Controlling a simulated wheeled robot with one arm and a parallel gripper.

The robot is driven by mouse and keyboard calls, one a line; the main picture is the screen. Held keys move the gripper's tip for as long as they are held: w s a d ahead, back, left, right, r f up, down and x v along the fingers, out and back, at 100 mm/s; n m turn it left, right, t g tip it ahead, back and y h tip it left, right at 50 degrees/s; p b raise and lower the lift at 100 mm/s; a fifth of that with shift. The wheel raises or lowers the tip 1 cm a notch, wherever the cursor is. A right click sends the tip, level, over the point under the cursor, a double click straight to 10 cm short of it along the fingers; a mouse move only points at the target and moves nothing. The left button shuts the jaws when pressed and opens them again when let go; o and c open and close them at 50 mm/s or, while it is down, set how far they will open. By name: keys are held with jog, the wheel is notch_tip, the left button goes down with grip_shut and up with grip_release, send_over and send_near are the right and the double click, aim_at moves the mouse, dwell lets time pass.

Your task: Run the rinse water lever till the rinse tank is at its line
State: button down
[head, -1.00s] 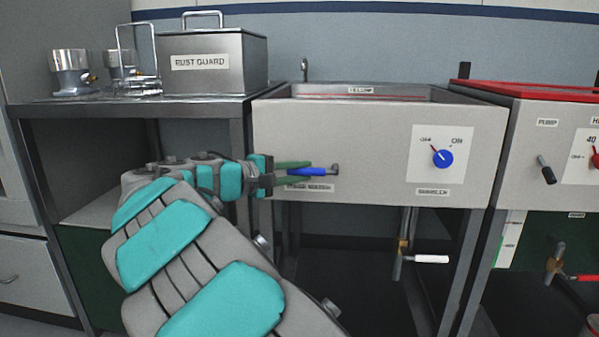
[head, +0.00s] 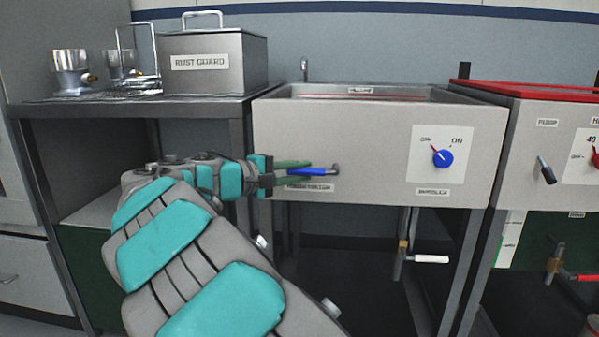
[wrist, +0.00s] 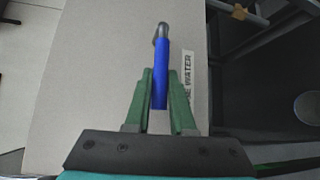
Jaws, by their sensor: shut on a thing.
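The rinse water lever is a blue handle (head: 313,171) on a metal pivot on the front of the rinse tank (head: 335,130), a grey metal basin. It points left, roughly level, in the head view. My gripper (head: 292,171) is shut on the blue lever, with green fingers on both sides of it. In the wrist view the blue lever (wrist: 160,75) stands between the green fingers (wrist: 160,95), beside a label partly reading "WATER". A red line (head: 365,97) shows along the tank's inside back wall. The water level is hidden behind the front wall.
A blue knob (head: 443,159) with OFF/ON marks is on the tank's front right. A white-handled drain valve (head: 430,259) hangs below. A RUST GUARD bin (head: 214,62) stands on the left bench. A red-rimmed tank (head: 550,90) is at right.

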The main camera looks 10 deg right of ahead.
jog(key=shift+r, duration=0.1)
jog(key=shift+d+r+y+p, duration=0.1)
jog(key=shift+r+y+p, duration=0.25)
jog(key=shift+y, duration=0.05)
jog(key=shift+s+r+m+y+p, duration=0.1)
jog(key=shift+r+m+y+p, duration=0.3)
jog(key=shift+r+m+y, duration=0.35)
jog(key=shift+f, duration=0.15)
jog(key=c, duration=0.8)
grip_release()
jog(key=shift+o, duration=0.2)
jog(key=v, duration=0.7)
jog(key=shift+a+p, duration=0.3)
